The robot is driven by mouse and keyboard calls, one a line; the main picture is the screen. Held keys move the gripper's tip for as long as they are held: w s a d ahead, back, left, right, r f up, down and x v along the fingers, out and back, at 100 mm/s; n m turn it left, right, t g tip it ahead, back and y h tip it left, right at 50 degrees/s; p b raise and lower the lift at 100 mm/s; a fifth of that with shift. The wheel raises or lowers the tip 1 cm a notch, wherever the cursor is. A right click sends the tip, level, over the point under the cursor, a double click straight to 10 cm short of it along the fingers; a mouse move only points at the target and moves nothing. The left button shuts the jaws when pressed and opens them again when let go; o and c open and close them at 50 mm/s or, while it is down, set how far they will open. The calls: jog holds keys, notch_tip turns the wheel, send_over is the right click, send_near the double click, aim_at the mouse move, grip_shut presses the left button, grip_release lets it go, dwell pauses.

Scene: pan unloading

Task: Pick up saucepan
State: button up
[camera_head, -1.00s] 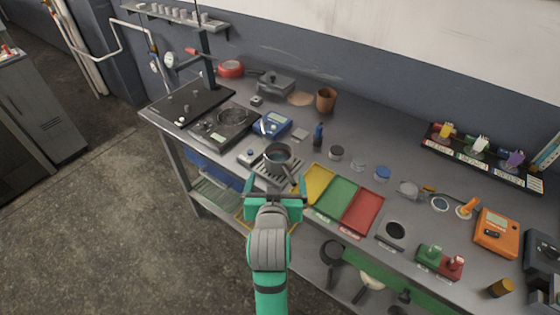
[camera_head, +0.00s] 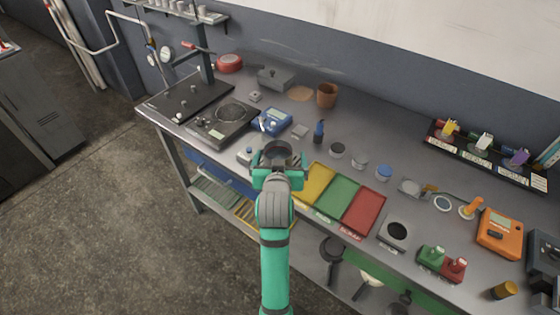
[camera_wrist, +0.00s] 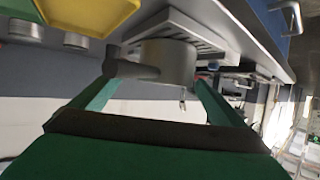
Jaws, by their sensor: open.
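The saucepan (camera_head: 277,149) is a small grey pan with a dark interior, on the bench beside the yellow tray. My gripper (camera_head: 278,172) is at its near side in the head view and covers its handle and lower part. In the wrist view, which looks upside down, the saucepan (camera_wrist: 175,62) rests against a slatted grey stand (camera_wrist: 190,28). Its dark handle (camera_wrist: 133,69) points left and toward the camera. My gripper (camera_wrist: 155,88) is open, with its green fingers apart and the pan and handle showing beyond and between them. Contact cannot be told.
Yellow (camera_head: 313,182), green (camera_head: 338,195) and red (camera_head: 363,211) trays lie just right of my gripper. A blue device (camera_head: 272,121) and a hot plate (camera_head: 223,122) stand behind and left. Below the bench front is a blue drawer (camera_head: 206,171). More pans hang or lie on the lower shelf.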

jog(key=shift+w+a+f, duration=0.15)
jog(key=shift+w+f, duration=0.1)
jog(key=shift+w, duration=0.35)
jog(key=shift+w+a+f, duration=0.15)
jog(key=shift+w+f, duration=0.05)
jog(key=shift+w, duration=0.35)
jog(key=shift+w+a, duration=0.1)
jog(key=shift+a, duration=0.3)
jog(key=shift+d, duration=0.25)
jog(key=c, duration=1.3)
jog(key=shift+d, duration=0.2)
jog(key=c, duration=0.3)
